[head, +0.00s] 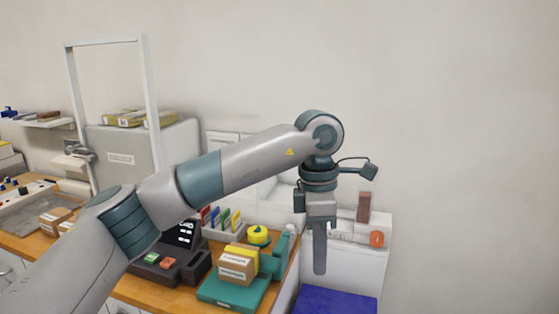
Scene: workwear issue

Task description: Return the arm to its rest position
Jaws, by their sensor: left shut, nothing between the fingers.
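My left arm comes in from the lower left and reaches across the counter. Its gripper (319,262) points straight down at the right end of the counter, in front of a white cabinet. The fingers are together and hold nothing. The gripper hangs above and just behind a blue surface at the bottom edge. My right gripper is not in view.
On the wooden counter (180,298) stand a teal scale (232,292) bearing cardboard boxes (237,266), a yellow round item (258,235) and a black device (183,236). A white frame (152,95) rises at left. The blue surface (335,302) is at lower right. Space at far right is clear.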

